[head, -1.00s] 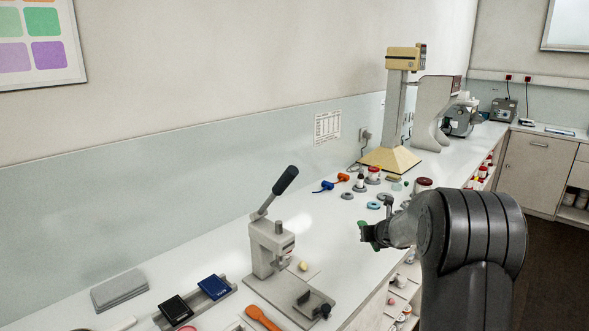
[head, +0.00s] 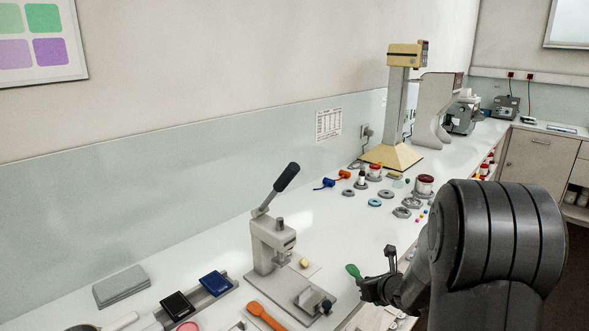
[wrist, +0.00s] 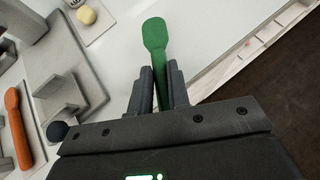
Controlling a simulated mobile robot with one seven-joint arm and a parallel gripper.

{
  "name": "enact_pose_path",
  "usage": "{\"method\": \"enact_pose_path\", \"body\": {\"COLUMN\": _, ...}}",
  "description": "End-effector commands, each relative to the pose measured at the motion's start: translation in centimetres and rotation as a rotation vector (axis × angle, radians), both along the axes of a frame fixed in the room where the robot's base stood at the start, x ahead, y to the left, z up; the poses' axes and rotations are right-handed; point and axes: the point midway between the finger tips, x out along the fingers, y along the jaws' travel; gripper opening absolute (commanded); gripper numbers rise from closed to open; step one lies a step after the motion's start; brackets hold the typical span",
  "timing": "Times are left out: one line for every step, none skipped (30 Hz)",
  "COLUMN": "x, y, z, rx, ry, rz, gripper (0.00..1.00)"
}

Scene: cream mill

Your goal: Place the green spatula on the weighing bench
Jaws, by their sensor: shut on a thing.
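The green spatula (wrist: 155,38) is between the two fingers of my gripper (wrist: 159,82) in the wrist view, its rounded end pointing away from the wrist. In the head view the green spatula (head: 353,270) sticks out to the left of my gripper (head: 372,288), above the front edge of the white bench. My gripper is shut on it. The long white bench top (head: 334,230) runs along the wall; no label shows whether it is the weighing bench. The spatula's far end is hidden in the gripper.
A grey hand press (head: 270,245) stands left of my gripper. An orange spatula (head: 264,316) lies by its base. Blue and black trays (head: 214,284) lie further left. Rings and jars (head: 423,185) stand farther back. Bare bench lies between press and rings.

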Motion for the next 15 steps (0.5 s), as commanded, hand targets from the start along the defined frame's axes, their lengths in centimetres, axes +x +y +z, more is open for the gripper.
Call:
{"method": "enact_pose_path", "body": {"x": 0.3, "y": -0.1, "z": -0.1, "rx": 0.000, "ry": 0.000, "rz": -0.001, "gripper": 0.00}}
{"method": "enact_pose_path", "body": {"x": 0.5, "y": -0.2, "z": -0.2, "rx": -0.001, "ry": 0.001, "rz": -0.002, "gripper": 0.00}}
{"method": "enact_pose_path", "body": {"x": 0.9, "y": -0.2, "z": -0.3, "rx": 0.000, "ry": 0.000, "rz": -0.003, "gripper": 0.00}}
{"method": "enact_pose_path", "body": {"x": 1.3, "y": -0.3, "z": -0.3, "rx": 0.000, "ry": 0.000, "rz": -0.004, "gripper": 0.00}}
{"method": "enact_pose_path", "body": {"x": 1.7, "y": -0.3, "z": -0.4, "rx": 0.001, "ry": -0.001, "rz": -0.004, "gripper": 0.00}}
{"method": "enact_pose_path", "body": {"x": 2.4, "y": -0.4, "z": -0.6, "rx": 0.000, "ry": 0.000, "rz": -0.006, "gripper": 0.00}}
{"method": "enact_pose_path", "body": {"x": 2.9, "y": -0.5, "z": -0.7, "rx": 0.001, "ry": 0.000, "rz": -0.009, "gripper": 0.00}}
{"method": "enact_pose_path", "body": {"x": 3.6, "y": -0.6, "z": -0.7, "rx": 0.002, "ry": -0.002, "rz": -0.011, "gripper": 0.00}}
{"method": "enact_pose_path", "body": {"x": 4.5, "y": -0.7, "z": -0.8, "rx": 0.002, "ry": -0.001, "rz": -0.016, "gripper": 0.00}}
{"method": "enact_pose_path", "body": {"x": 5.1, "y": -0.8, "z": -0.8, "rx": 0.002, "ry": -0.001, "rz": -0.021, "gripper": 0.00}}
{"method": "enact_pose_path", "body": {"x": 5.9, "y": -0.9, "z": -0.7, "rx": 0.003, "ry": -0.001, "rz": -0.025, "gripper": 0.00}}
{"method": "enact_pose_path", "body": {"x": 6.9, "y": -1.2, "z": -0.6, "rx": 0.003, "ry": -0.002, "rz": -0.033, "gripper": 0.00}}
{"method": "enact_pose_path", "body": {"x": 7.7, "y": -1.4, "z": -0.5, "rx": 0.004, "ry": -0.003, "rz": -0.041, "gripper": 0.00}}
{"method": "enact_pose_path", "body": {"x": 8.6, "y": -1.6, "z": -0.3, "rx": 0.004, "ry": -0.004, "rz": -0.050, "gripper": 0.00}}
{"method": "enact_pose_path", "body": {"x": 10.0, "y": -2.1, "z": 0.2, "rx": 0.003, "ry": -0.005, "rz": -0.067, "gripper": 0.00}}
